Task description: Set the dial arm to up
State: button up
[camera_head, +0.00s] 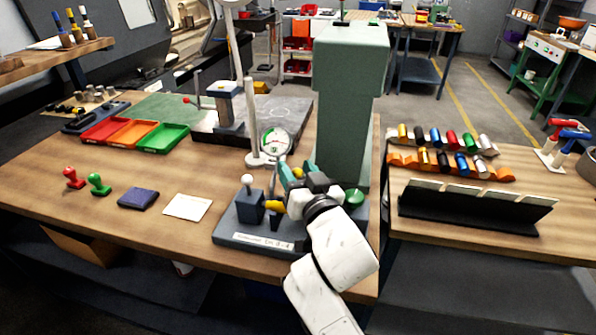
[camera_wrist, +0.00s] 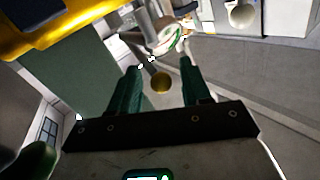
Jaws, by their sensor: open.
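My gripper (camera_head: 292,168) is open, with teal fingers, just below and in front of the dial. I see no contact with the dial. The way the dial arm points is too small to tell.
A tall green column (camera_head: 345,100) stands close right of the dial. A grey base (camera_head: 238,236) with a white-knobbed lever (camera_head: 247,181) lies below my gripper. Red, orange and green trays (camera_head: 162,138) are at left.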

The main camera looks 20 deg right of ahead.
grip_shut()
dwell(0.3)
